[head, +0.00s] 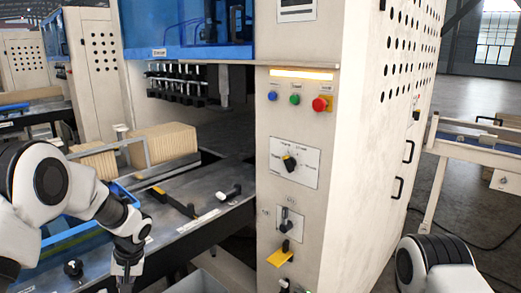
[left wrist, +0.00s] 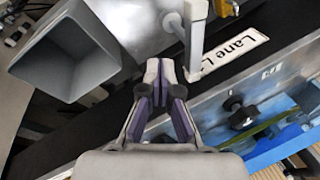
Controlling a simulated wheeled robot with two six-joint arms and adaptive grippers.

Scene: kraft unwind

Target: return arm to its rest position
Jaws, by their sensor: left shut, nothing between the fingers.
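My left arm comes in from the left in the head view and bends down over the machine's front table. My left gripper (head: 126,272) points down at the picture's bottom edge. In the left wrist view my left gripper (left wrist: 164,80) has its fingers close together with nothing held between them. A light metal post stands close by the fingertips in that view; I cannot tell whether they touch. Of my right arm only a rounded white and black link shows at the lower right of the head view; its gripper is out of view.
The machine's control panel (head: 290,155) has buttons, a rotary switch and a yellow handle (head: 279,255). Brown paper stacks (head: 165,143) stand behind the table. A blue tray (head: 65,238) lies near my left arm. A grey bin (left wrist: 65,50) and "Lane L" label (left wrist: 235,50) are near the gripper.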

